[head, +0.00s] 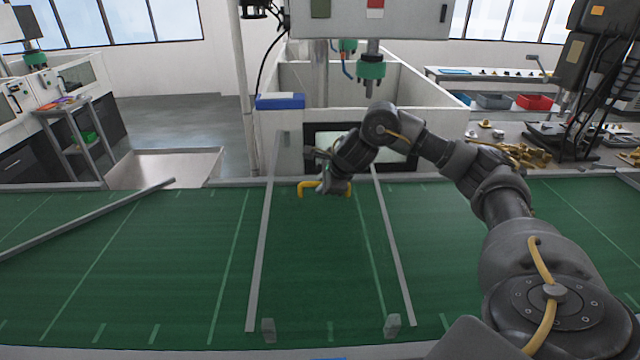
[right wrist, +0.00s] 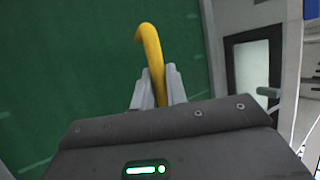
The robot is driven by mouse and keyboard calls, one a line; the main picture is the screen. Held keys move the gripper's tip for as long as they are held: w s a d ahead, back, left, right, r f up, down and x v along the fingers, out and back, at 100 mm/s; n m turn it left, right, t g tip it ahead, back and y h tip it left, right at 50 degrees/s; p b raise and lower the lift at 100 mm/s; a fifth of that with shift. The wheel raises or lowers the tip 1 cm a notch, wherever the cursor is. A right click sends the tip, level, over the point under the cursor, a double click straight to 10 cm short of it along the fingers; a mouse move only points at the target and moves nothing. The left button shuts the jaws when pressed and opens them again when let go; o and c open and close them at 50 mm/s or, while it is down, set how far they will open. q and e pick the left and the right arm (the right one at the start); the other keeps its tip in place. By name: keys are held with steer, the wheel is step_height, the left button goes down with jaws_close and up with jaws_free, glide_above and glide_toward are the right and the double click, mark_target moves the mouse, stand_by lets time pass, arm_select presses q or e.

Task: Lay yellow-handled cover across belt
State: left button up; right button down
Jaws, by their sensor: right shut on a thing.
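The yellow handle (head: 309,187) shows at the far side of the green belt (head: 310,270), in front of the machine's dark opening. My right gripper (head: 325,187) reaches over the belt from the right and is at this handle. In the right wrist view, its two fingers are closed on the yellow handle (right wrist: 151,45), which bends to the left above the fingertips. The cover's panel cannot be told apart from the green surface, and part of the handle is hidden by the gripper. My left gripper is not in view.
Two long pale strips (head: 262,250) (head: 395,250) run front to back on either side of the handle. Small grey blocks (head: 268,330) (head: 392,326) stand at the front edge. A grey bar (head: 90,218) crosses the belt's left part. The white tank (head: 425,75) stands behind.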

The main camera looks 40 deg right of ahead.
mark_target(319, 199)
steer(key=shift+w+a+f, duration=0.15)
steer(key=shift+w+a, duration=0.15)
steer(key=shift+a, duration=0.15)
steer(key=shift+w+a+f+b, duration=0.15)
steer(key=shift+a+f+b, duration=0.05)
steer(key=shift+f+b, duration=0.4)
steer(key=f+b, duration=0.1)
steer(key=f, duration=0.1)
steer(key=f+b, duration=0.2)
steer(key=shift+d, duration=0.2)
steer(key=shift+f+b, duration=0.45)
steer(key=shift+f, duration=0.2)
steer(key=shift+s+a, duration=0.15)
steer(key=shift+s, duration=0.15)
steer(key=shift+s+a, duration=0.2)
stand_by(0.4)
